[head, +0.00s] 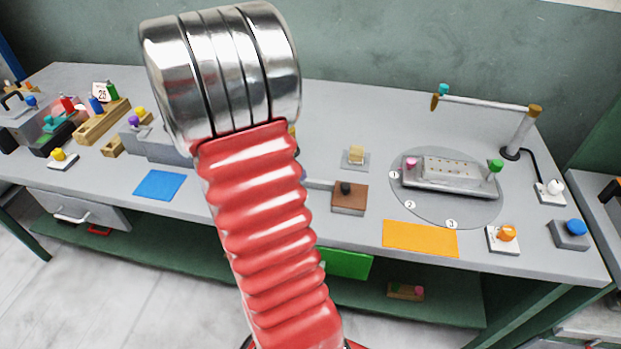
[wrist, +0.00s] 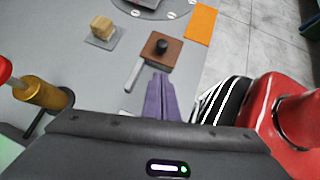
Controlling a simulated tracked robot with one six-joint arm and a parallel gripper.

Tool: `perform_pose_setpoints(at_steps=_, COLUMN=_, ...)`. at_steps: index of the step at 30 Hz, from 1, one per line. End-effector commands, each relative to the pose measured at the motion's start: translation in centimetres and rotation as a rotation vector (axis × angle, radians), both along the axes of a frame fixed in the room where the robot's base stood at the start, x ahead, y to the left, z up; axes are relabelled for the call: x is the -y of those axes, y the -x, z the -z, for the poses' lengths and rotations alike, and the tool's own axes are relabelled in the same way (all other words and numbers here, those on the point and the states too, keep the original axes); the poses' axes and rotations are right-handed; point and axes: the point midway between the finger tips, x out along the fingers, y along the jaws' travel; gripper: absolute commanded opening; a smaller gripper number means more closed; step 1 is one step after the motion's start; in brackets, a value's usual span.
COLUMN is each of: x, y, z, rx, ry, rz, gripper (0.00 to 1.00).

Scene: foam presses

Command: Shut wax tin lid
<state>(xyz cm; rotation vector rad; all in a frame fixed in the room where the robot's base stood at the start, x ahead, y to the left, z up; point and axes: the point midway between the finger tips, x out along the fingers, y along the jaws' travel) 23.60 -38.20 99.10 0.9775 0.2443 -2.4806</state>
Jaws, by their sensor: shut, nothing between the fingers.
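No thing in view is plainly a wax tin with an open lid. The likeliest is a brown square box (head: 349,206) with a black knob (head: 346,188) on top, near the middle of the bench; I cannot tell its lid state. A grey bar (head: 319,184) sticks out from its left side. In the wrist view the box (wrist: 174,57) lies just beyond my gripper (wrist: 161,78), whose purple fingers are shut and empty, tips pointing at its near side and apparently apart from it. In the head view my red arm hides the gripper.
A pale yellow block (head: 356,154) sits on a small grey plate behind the box. An orange mat (head: 420,239) lies to the right, a blue mat (head: 160,185) to the left. A grey round turntable (head: 440,212) bears a metal fixture (head: 450,174). A gold cylinder (wrist: 42,92) stands left in the wrist view.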

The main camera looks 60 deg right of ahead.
Motion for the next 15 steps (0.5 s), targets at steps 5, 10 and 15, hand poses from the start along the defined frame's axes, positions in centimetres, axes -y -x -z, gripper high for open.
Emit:
perform_pose_setpoints(at_steps=5, x=-0.9, y=-1.7, z=-1.7, rx=0.002, ry=0.001, rz=0.0, gripper=0.0)
perform_pose_setpoints(at_steps=10, x=-1.3, y=-2.3, z=-2.4, rx=0.0, ry=0.001, rz=0.001, gripper=0.0)
perform_pose_setpoints(at_steps=15, x=-1.3, y=-2.3, z=-2.5, rx=0.0, ry=0.0, rz=0.001, gripper=0.0)
